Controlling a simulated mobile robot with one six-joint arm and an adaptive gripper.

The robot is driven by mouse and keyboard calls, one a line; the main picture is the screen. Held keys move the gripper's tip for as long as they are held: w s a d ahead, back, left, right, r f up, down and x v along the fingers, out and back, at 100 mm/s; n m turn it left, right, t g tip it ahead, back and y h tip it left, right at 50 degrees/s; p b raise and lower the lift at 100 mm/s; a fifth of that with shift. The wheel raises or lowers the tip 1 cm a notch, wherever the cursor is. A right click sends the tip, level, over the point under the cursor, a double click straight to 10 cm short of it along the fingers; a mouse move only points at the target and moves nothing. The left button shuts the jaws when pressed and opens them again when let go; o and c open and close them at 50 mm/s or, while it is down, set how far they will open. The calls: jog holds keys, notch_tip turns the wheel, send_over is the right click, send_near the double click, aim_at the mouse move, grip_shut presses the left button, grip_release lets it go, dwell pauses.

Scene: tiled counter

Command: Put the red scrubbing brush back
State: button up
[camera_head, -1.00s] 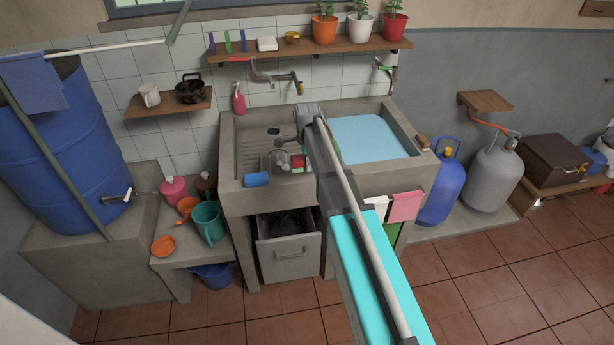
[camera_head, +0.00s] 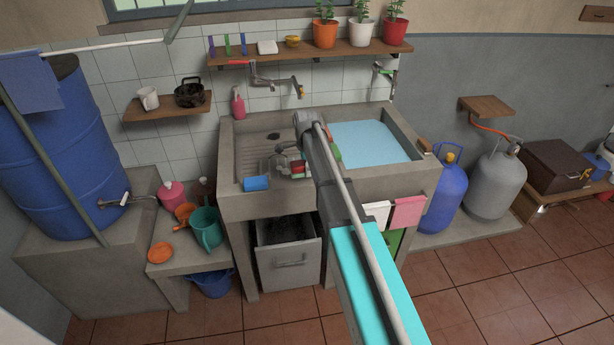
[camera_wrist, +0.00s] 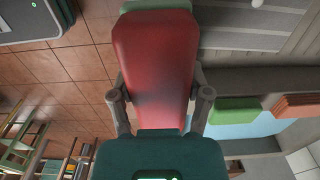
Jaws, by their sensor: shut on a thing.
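The red scrubbing brush (camera_wrist: 155,60) is a long red block that fills the upper middle of the wrist view. My gripper (camera_wrist: 162,94) is shut on it, with one finger against each long side. A green edge shows at the brush's far end; I cannot tell whether it belongs to the brush. In the head view my gripper (camera_head: 283,160) is over the front middle of the stone sink, partly hidden by my own arm. A small red patch (camera_head: 299,167) shows beside it, probably the held brush.
The stone sink (camera_head: 232,205) has a ribbed drainboard at left and a water-filled basin (camera_head: 372,142) at right. Pink (camera_head: 408,211) and white (camera_head: 376,214) cloths hang in front. A shelf (camera_head: 270,56) with pots runs above.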

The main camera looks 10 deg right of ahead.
aim_at(306, 180)
jog(key=shift+w+f+b, duration=0.15)
jog(key=shift+f+b, duration=1.35)
jog(key=shift+f, duration=0.3)
jog(key=shift+f, duration=0.15)
jog(key=o, duration=1.2)
jog(key=shift+r, duration=0.2)
notch_tip(306, 180, up, 12)
jog(key=p, duration=1.2)
